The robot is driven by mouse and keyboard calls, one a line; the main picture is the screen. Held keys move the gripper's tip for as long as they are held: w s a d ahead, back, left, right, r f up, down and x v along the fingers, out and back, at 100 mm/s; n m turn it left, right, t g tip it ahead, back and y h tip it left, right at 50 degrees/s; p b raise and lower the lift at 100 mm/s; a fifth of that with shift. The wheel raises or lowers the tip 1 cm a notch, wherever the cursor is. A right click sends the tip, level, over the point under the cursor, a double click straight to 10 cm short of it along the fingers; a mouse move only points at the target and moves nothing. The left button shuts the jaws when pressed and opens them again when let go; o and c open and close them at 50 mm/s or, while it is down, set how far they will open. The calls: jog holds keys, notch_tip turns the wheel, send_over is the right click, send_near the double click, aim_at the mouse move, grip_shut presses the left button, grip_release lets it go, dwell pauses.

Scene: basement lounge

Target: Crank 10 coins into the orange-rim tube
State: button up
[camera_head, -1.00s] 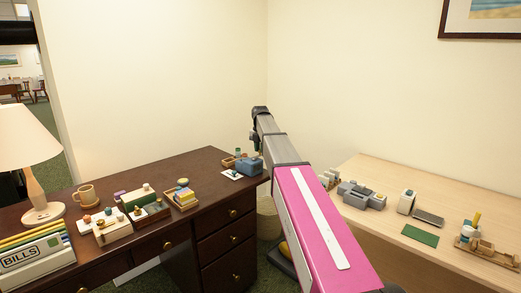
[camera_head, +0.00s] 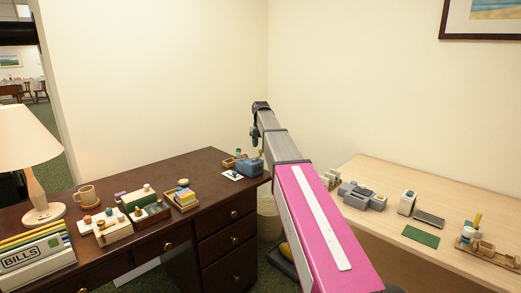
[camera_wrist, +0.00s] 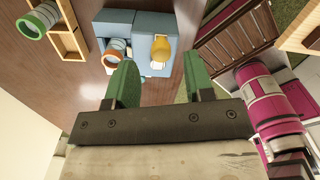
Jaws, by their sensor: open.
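A blue coin box (camera_wrist: 150,22) stands on the dark desk in the wrist view, with a yellow knob (camera_wrist: 160,47) on its near side. A pale tube with an orange rim (camera_wrist: 112,60) is beside the box, left of the knob. My gripper (camera_wrist: 160,82) has green fingers spread apart with nothing between them; they appear just short of the knob and tube. In the head view the box (camera_head: 252,168) is at the desk's right end, under my gripper (camera_head: 255,142). Coins cannot be made out.
The dark desk (camera_head: 150,175) holds several small boxes, a mug (camera_head: 87,195) and a lamp (camera_head: 25,140). A light table (camera_head: 385,228) stands at right, with a floor gap between.

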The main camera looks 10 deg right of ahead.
notch_tip(320, 180, up, 8)
jog(key=shift+r, duration=0.15)
dwell(0.5)
notch_tip(320, 180, down, 11)
jog(key=m, duration=1.2)
jog(key=shift+r, duration=0.1)
grip_shut()
